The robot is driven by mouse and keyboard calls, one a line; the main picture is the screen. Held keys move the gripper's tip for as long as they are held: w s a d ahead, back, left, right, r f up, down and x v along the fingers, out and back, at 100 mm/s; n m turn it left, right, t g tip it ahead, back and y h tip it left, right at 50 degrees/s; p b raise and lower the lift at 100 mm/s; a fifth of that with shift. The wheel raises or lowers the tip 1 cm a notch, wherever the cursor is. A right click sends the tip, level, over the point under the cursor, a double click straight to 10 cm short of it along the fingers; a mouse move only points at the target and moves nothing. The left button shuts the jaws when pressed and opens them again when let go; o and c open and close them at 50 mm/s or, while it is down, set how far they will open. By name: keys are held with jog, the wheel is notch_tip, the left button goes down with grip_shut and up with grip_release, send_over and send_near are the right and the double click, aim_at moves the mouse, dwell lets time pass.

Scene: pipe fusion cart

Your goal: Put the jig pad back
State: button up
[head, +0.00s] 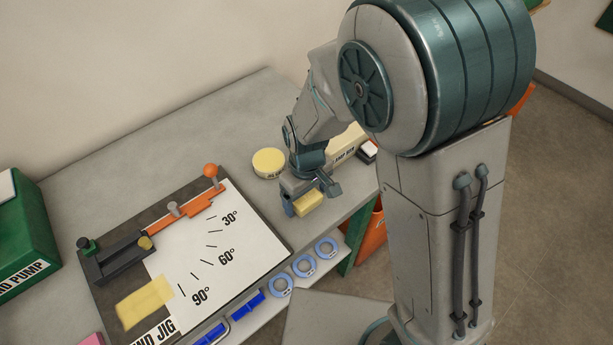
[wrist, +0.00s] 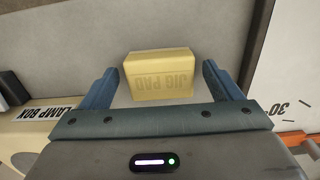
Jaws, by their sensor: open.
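The jig pad (wrist: 160,76) is a pale yellow block lettered "JIG PAD". In the wrist view it lies on the grey bench between my gripper's (wrist: 160,82) two spread fingers, with a gap on each side. In the head view the jig pad (head: 309,202) shows under my gripper (head: 311,196), near the bench's front edge. The bend jig (head: 190,262) is a dark board with a white angle sheet marked 30°, 60° and 90°. A flat, pale yellow patch (head: 145,303) lies on its lower left part.
A round yellow-topped tin (head: 268,162) and the lamp box (head: 345,147) stand close behind my gripper. Orange and dark clamp arms with upright knobs rise from the jig. Blue rings (head: 303,265) sit along the front edge. A green pump box (head: 24,240) is at far left.

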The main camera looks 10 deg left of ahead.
aim_at(307, 198)
notch_tip(307, 198, up, 11)
dwell(0.3)
jog(key=s+d+r+m+t, duration=0.1)
jog(key=s+d+r+m, duration=0.1)
jog(key=d, duration=0.5)
jog(key=s+d+r+m+t, duration=0.1)
jog(key=s+d+r+m, duration=0.1)
jog(key=d, duration=0.6)
jog(key=s+d+r+m+t, duration=0.1)
jog(key=s+d+r+m, duration=0.1)
jog(key=s+d+m, duration=0.2)
jog(key=d+m, duration=0.1)
jog(key=d, duration=0.2)
jog(key=shift+d+r+m, duration=0.25)
jog(key=shift+r+m, duration=0.15)
